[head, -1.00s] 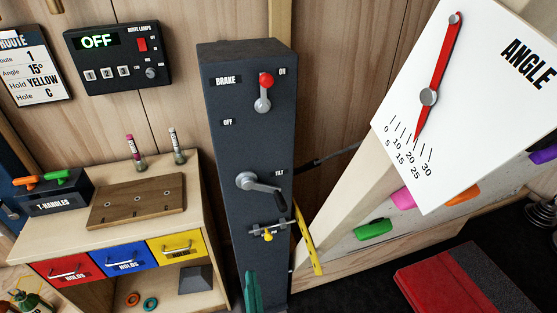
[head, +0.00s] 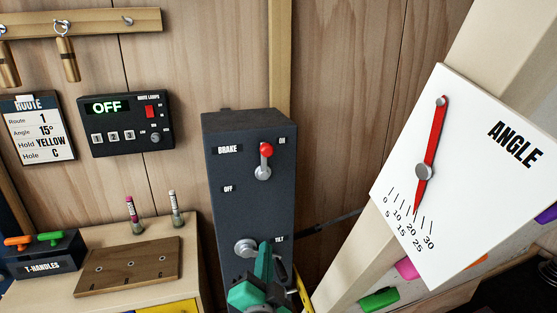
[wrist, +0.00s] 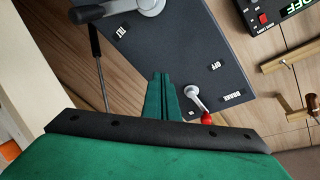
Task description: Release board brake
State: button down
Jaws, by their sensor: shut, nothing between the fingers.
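The brake lever (head: 265,162) is on the upper front of a dark grey post (head: 225,160), in the head view. Its red knob points up, toward the ON label; the OFF label is lower left. My green gripper (head: 265,248) is below the lever, in front of the tilt crank (head: 245,248) and partly hiding it. In the wrist view the fingers (wrist: 161,78) are together and empty. The lever (wrist: 196,100) shows just right of the fingertips there, its red knob toward the bottom. A gap shows between them in the picture.
A lamp box (head: 125,125) reading OFF and a route card (head: 35,130) are on the wall at left. A bench (head: 60,290) with T-handles is lower left.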

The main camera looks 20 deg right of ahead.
aim_at(266, 163)
jog(key=s+d+r+m+h, duration=0.1)
jog(key=r+m, duration=0.3)
jog(key=r, duration=0.6)
jog(key=s+d+r+m+h, duration=0.1)
jog(key=d+r+m, duration=0.3)
jog(key=r, duration=0.7)
jog(key=shift+r, duration=0.15)
jog(key=shift+d, duration=0.1)
jog(key=w, duration=0.9)
jog(key=shift+w+d, duration=0.15)
jog(key=shift+d, duration=0.05)
